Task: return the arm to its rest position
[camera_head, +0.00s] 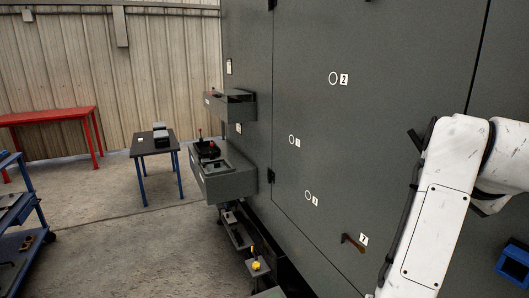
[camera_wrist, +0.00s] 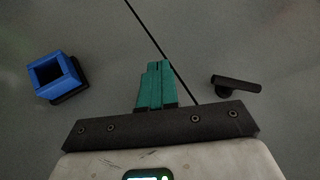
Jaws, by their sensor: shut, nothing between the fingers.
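My white arm (camera_head: 440,215) is raised at the right of the head view, in front of a large dark grey enclosure (camera_head: 300,50). My gripper does not show in the head view. In the wrist view my gripper (camera_wrist: 158,68) has green fingers that are together with nothing between them. The fingers point toward a grey surface with a dark seam (camera_wrist: 145,28). A blue square holder (camera_wrist: 40,88) is on that surface to the left of the fingers. A black handle (camera_wrist: 236,83) is to the right. Neither touches the fingers.
Numbered labels and a red-brown lever (camera_head: 352,243) are on the enclosure face. A blue open box (camera_head: 514,262) is at the lower right. Grey trays (camera_head: 228,185) jut out on the left side. A black table (camera_head: 152,144) and red table (camera_head: 50,114) stand beyond open floor.

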